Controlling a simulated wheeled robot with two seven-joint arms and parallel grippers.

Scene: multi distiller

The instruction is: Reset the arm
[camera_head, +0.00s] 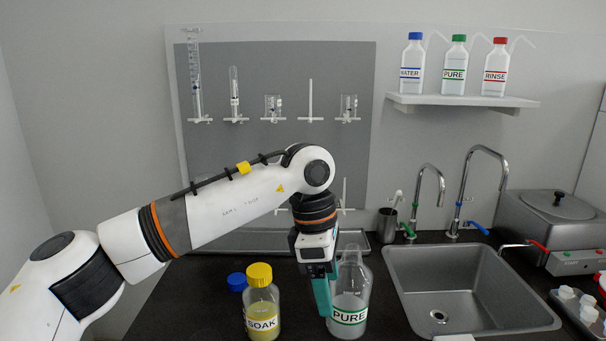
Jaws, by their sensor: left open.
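My left arm comes in from the left and bends down over the counter. My left gripper (324,298) points down, with its teal fingers in front of the left side of a clear bottle labelled PURE (350,303). The fingers overlap the bottle in the picture; whether they touch it I cannot tell. The gripper is open. The PURE bottle stands upright on the counter, without a visible cap. A SOAK bottle (262,309) with a yellow cap and yellowish contents stands to the left of the gripper. My right gripper is not in view.
A blue cap (237,282) lies behind the SOAK bottle. A steel sink (455,285) with two taps is to the right. A distiller (560,222) stands at the far right. A grey drying rack (250,90) hangs behind the arm. A wall shelf (462,103) holds three wash bottles.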

